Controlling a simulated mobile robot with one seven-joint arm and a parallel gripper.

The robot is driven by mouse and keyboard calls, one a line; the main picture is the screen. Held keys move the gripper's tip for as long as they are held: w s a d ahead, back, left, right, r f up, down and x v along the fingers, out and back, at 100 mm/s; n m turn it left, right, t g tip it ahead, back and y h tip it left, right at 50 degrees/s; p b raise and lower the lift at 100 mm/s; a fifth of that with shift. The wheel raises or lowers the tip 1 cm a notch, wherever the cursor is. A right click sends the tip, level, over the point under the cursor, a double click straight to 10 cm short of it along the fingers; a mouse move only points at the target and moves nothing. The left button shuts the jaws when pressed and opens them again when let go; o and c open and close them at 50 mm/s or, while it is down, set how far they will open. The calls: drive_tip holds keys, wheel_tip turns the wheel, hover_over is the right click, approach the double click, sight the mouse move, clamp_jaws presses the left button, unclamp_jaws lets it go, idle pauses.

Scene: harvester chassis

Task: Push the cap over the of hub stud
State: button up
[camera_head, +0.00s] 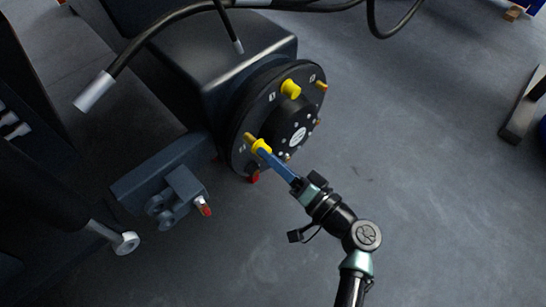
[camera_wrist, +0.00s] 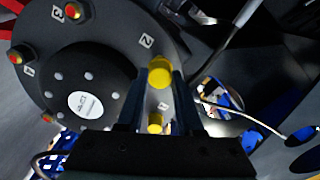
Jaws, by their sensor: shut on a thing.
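A yellow cap (camera_head: 262,147) is at the tips of my gripper (camera_head: 265,152), in front of the lower left rim of the dark round hub (camera_head: 262,105). A brass stud (camera_head: 249,138) shows right beside the cap, on its hub side. I cannot tell whether the cap is partly over the stud. In the wrist view the yellow cap (camera_wrist: 160,73) sits between the two dark fingers of my gripper (camera_wrist: 160,75), which are shut on it. They hide part of the hub face (camera_wrist: 115,38). A second yellow cap (camera_head: 290,88) is on the hub's upper face.
More bare brass studs (camera_head: 321,86) ring the hub. A block with a red-tipped fitting (camera_head: 206,210) stands below left. A black hose (camera_head: 150,35) with a silver end hangs above left.

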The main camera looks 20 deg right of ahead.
drive_tip(key=shift+w+a, duration=0.1)
drive_tip(key=shift+w, duration=0.1)
drive_tip(key=shift+b+x, duration=0.65)
drive_tip(key=shift+x, duration=0.8)
drive_tip(key=o, duration=1.1)
drive_tip(key=shift+c, duration=0.2)
drive_tip(key=shift+v, duration=2.5)
drive_tip(key=shift+s, duration=0.1)
